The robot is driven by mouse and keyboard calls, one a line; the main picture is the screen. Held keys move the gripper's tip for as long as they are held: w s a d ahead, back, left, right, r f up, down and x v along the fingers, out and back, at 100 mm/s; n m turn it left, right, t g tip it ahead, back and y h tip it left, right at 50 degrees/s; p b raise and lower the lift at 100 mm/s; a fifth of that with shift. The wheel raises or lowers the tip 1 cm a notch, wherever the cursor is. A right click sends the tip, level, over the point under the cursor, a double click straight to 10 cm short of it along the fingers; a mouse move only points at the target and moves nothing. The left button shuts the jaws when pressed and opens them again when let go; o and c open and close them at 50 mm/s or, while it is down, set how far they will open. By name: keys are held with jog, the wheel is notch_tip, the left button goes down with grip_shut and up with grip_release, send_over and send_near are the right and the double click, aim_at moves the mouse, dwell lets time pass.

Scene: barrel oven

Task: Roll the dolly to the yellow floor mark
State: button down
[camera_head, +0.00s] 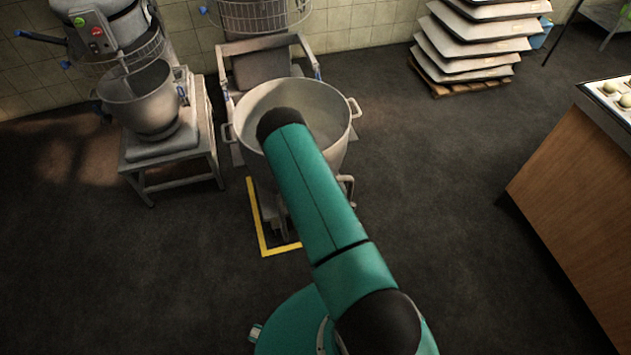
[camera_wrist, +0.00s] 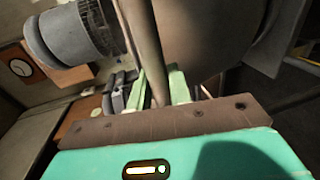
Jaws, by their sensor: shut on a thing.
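A large steel bowl with side handles (camera_head: 335,105) stands on the grey dolly (camera_head: 270,207) in the head view. My arm hides much of both. The yellow floor mark (camera_head: 262,232) shows as a corner along the dolly's left and near sides. The visible dolly foot lies inside that corner; the mark's right part is hidden behind my arm. In the wrist view my gripper (camera_wrist: 162,88) has its pale green fingers on either side of a grey metal tube (camera_wrist: 150,50) and is shut on it. The tube appears to belong to the dolly. The gripper is hidden in the head view.
A mixer bowl (camera_head: 145,100) on a metal stand is to the left. Another mixer's guard (camera_head: 262,15) is behind the bowl. The floor between is clear.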

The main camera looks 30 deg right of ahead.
jog(key=shift+s+a+f, duration=0.1)
jog(key=shift+s+f, duration=0.05)
jog(key=shift+s, duration=0.25)
jog(key=c, duration=1.3)
grip_release()
jog(key=shift+c, duration=0.2)
jog(key=shift+w, duration=0.1)
jog(key=v, duration=1.3)
jog(key=shift+s+r, duration=0.2)
jog(key=shift+s, duration=0.15)
